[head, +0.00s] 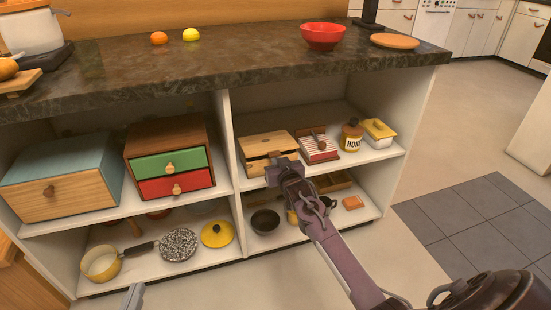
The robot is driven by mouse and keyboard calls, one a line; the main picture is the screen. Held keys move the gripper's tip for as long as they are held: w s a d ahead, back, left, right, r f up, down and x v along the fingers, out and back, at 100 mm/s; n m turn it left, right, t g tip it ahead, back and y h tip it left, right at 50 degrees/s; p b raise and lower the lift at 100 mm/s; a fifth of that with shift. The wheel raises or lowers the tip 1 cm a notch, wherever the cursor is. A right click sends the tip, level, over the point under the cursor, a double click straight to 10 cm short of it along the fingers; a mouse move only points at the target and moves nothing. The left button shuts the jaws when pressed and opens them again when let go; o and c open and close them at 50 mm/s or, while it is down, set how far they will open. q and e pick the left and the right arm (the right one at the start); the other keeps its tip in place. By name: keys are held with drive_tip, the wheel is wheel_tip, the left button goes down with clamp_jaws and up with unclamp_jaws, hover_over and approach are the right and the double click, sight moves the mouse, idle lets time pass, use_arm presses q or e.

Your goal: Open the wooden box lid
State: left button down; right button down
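The light wooden box (254,166) sits on the upper shelf of the right-hand bay, at its left side. Its lid (264,142) lies on top and looks down; I cannot tell if a small gap shows at the front edge. My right gripper (279,163) is at the box's front right corner and hides part of it. I cannot tell whether its fingers touch the box or the lid, or how far apart they are. Only a grey tip of my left gripper (133,297) shows at the bottom edge, well away from the box.
A red-and-white striped box (318,150), a honey jar (351,138) and a yellow-lidded container (379,131) stand right of the wooden box. The dark countertop (250,60) overhangs the shelf. A white divider (229,145) stands just left of the box.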

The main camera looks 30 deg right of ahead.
sight(270, 145)
drive_tip(key=shift+r+p, duration=0.85)
drive_tip(key=shift+r, duration=0.1)
drive_tip(key=shift+r+p, duration=0.3)
drive_tip(key=shift+p, duration=0.05)
use_arm(q)
drive_tip(key=s+a+f+g+y, duration=0.1)
drive_tip(key=s+f+g, duration=0.2)
drive_tip(key=f, duration=0.3)
drive_tip(key=s+a+f+g+y+b, duration=0.1)
drive_tip(key=s+f+g, duration=0.3)
drive_tip(key=f, duration=0.3)
drive_tip(key=shift+s+f+y, duration=0.3)
drive_tip(key=shift+s, duration=0.15)
use_arm(e)
drive_tip(key=shift+w+d+r, duration=0.25)
drive_tip(key=shift+w+r, duration=0.5)
drive_tip(key=shift+w, duration=0.4)
drive_tip(key=shift+w+d+r, duration=0.3)
drive_tip(key=shift+w+r, duration=0.4)
drive_tip(key=shift+w, duration=0.45)
drive_tip(key=shift+w+d+r, duration=0.25)
drive_tip(key=shift+w+r, duration=0.5)
drive_tip(key=shift+w, duration=0.4)
